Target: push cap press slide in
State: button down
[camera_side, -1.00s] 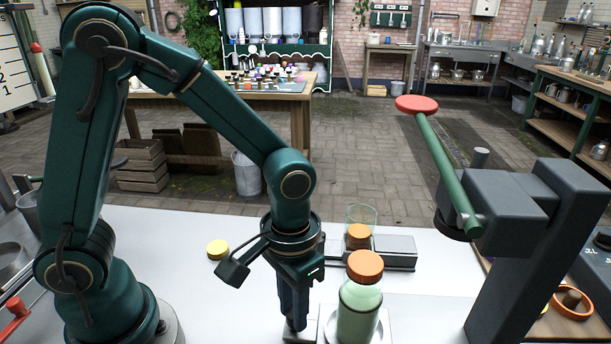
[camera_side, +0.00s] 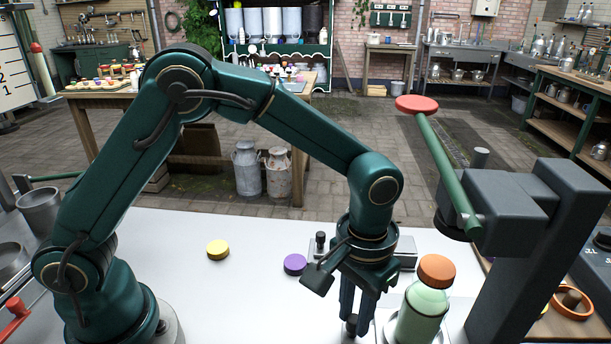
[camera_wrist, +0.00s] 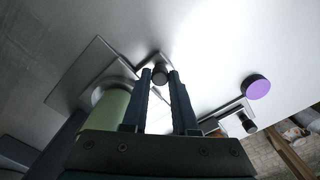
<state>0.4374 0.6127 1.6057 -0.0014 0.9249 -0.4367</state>
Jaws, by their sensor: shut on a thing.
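A pale green bottle (camera_side: 420,318) with an orange cap (camera_side: 437,271) stands upright on a metal slide plate on the white table, right of my gripper. The bottle's side also shows in the wrist view (camera_wrist: 106,109). My gripper (camera_side: 351,326) is low at the table, its fingers shut on the small dark knob (camera_wrist: 160,76) of the slide. The press has a grey body (camera_side: 515,212) and a green lever (camera_side: 447,170) with a red knob (camera_side: 416,104), raised to the upper left. The bottle stands just left of the press column.
A purple cap (camera_side: 294,264) and a yellow cap (camera_side: 217,250) lie on the table to the left. A metal block with a dark knob (camera_side: 320,241) stands behind my gripper, partly hidden by my arm. The front left of the white table (camera_side: 230,300) is clear.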

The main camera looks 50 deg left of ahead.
jog(key=shift+w+d, duration=0.45)
jog(key=shift+w, duration=0.1)
jog(key=c, duration=0.7)
grip_release()
jog(key=shift+r, duration=0.1)
notch_tip(320, 180, up, 5)
jog(key=shift+s, duration=0.1)
